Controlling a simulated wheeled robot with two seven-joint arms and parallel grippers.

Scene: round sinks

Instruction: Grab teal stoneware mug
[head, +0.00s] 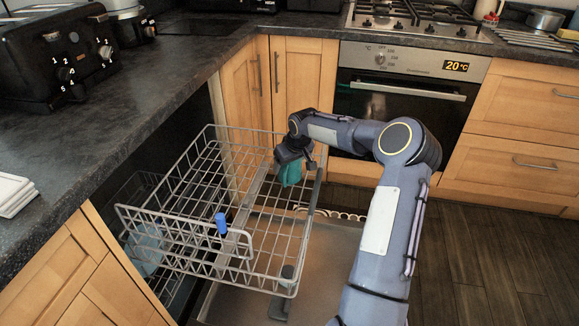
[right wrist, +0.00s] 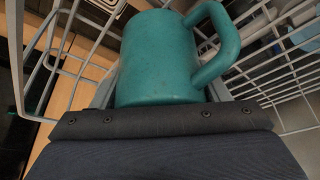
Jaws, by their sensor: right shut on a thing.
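The teal stoneware mug (right wrist: 158,58) fills the middle of the right wrist view, its handle (right wrist: 222,45) to the right. My right gripper (right wrist: 160,108) is shut on the mug. In the head view the mug (head: 290,174) shows as a small teal patch below my right gripper (head: 292,160), at the right side of the upper dishwasher rack (head: 187,193). My arm hides part of it there. I cannot tell whether the mug touches the rack. My left gripper is not in view.
The rack is pulled out, above the open dishwasher door (head: 325,262). A blue item (head: 221,224) sits at the rack's front. The dark counter (head: 150,90) with a toaster (head: 60,55) borders the left. The oven (head: 408,92) stands behind. Dark floor (head: 490,270) is clear at right.

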